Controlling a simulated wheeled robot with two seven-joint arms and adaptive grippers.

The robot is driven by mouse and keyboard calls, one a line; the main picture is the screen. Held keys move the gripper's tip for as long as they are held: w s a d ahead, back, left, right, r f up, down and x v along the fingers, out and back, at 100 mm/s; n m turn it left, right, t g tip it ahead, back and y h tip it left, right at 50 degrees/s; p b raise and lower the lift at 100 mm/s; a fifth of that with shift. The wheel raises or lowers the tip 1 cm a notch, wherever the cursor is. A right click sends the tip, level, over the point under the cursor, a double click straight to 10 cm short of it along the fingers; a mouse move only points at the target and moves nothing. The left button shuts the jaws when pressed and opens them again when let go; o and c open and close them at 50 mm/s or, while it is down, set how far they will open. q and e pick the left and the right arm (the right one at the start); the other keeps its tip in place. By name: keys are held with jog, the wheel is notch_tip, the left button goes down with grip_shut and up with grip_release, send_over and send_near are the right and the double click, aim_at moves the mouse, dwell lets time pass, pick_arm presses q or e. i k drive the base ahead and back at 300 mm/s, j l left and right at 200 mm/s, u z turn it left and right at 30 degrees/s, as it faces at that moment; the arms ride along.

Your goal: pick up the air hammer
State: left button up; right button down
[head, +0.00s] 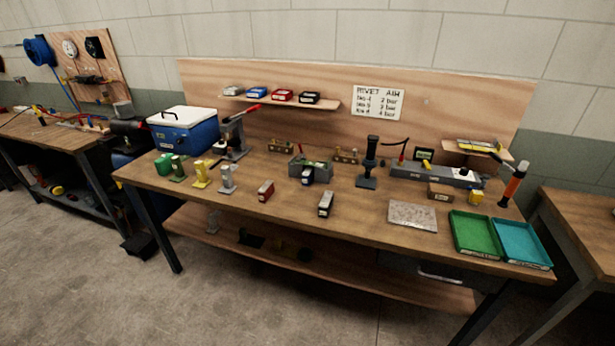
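I cannot tell for sure which thing is the air hammer. An orange and black tool (514,184) stands tilted at the right end of the workbench, behind the trays; it may be the air hammer. A black upright device (369,163) on a dark base stands right of the bench's middle; its kind is not clear. Neither of my grippers is in the head view.
The wooden workbench (300,222) holds a blue cooler (183,135), small coloured stands, a grey bin (296,165), a grey plate (412,216), a green tray (474,235) and a teal tray (520,243). Other benches flank it. The floor (240,305) in front is clear.

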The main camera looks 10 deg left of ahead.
aim_at(373, 140)
jog(key=i+l+u, duration=0.15)
jog(key=i+l, duration=0.15)
jog(key=i+l+u, duration=0.1)
jog(key=i+l, duration=0.2)
jog(key=l, duration=0.2)
jog(key=i+l+u, duration=0.15)
jog(key=l, duration=0.3)
jog(key=i, duration=0.1)
